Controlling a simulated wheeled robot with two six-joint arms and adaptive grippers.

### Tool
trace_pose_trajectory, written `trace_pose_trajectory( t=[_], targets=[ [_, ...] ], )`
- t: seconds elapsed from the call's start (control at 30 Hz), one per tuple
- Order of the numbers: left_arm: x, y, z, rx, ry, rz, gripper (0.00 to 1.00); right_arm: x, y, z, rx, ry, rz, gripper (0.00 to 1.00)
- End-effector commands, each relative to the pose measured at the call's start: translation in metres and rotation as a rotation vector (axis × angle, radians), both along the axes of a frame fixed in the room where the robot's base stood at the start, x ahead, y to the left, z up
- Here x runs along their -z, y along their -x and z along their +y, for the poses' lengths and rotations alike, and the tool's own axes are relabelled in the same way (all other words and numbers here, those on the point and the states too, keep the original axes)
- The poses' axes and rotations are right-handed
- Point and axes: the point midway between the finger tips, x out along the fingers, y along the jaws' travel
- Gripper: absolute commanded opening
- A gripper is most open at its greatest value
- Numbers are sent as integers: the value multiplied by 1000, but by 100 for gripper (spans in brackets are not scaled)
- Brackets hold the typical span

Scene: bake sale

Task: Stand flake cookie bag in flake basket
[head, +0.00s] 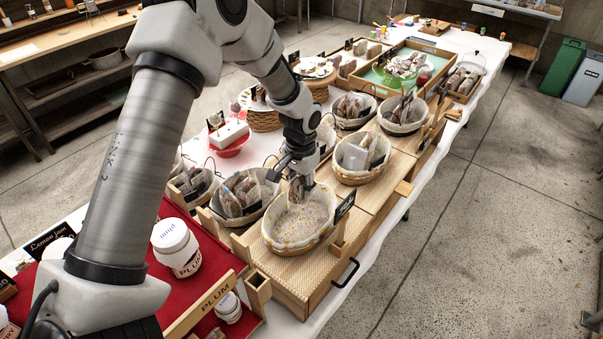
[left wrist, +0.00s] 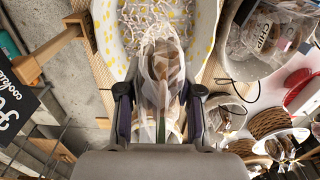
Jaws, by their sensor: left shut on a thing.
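My left gripper (head: 298,178) is shut on a clear cookie bag (left wrist: 160,70), at the back rim of a basket with a yellow-dotted white liner (head: 278,244). Brown cookies show through the film, and the gripper covers part of the bag. In the left wrist view the fingers (left wrist: 160,112) pinch the bag from both sides. The bag's far end overlaps the liner (left wrist: 108,35) and shredded paper of the basket; I cannot tell whether it touches them. No other bag shows in this basket. My right gripper is not in view.
A basket of chip cookie bags (head: 267,208) stands close on the left. Another filled basket (head: 362,175) stands behind right. A black sign (head: 345,206) rises at the basket's right side. Plum jars (head: 175,248) stand on red cloth at front left.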

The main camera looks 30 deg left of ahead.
Motion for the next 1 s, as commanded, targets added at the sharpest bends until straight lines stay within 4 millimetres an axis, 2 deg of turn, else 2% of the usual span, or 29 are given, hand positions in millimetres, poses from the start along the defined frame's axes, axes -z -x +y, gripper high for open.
trace_pose_trajectory(
  t=[0.53,0.67,1.0],
  targets=[
    [71,1,-1,0,0,-1,18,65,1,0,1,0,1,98],
    [76,1,-1,1,0,-1,18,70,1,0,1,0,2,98],
    [75,1,-1,0,0,0,18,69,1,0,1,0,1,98]
  ],
)
